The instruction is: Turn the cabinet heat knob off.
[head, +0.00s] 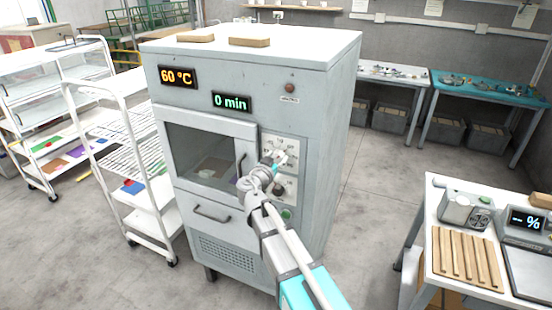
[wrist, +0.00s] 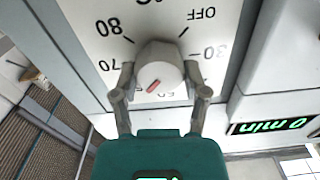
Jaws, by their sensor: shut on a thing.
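The grey cabinet (head: 335,130) stands in the middle of the head view, with a lit 60 °C display (head: 178,77). The heat knob (wrist: 158,68) is a pale round knob with a red mark, on a white dial plate (wrist: 180,20) with numbers and the word OFF. The red mark points down and left in the wrist view, near 60, away from OFF. My gripper (wrist: 160,84) is shut on the knob, one finger on each side. In the head view my gripper (head: 275,162) reaches the panel and mostly hides the knob.
A 0 min display (head: 231,102) is beside the heat display. A second dark knob (head: 279,190) and a green button (head: 287,214) sit below my gripper. The cabinet door (head: 205,150) is closed. A white rack (head: 135,185) stands left, and a table (head: 437,215) right.

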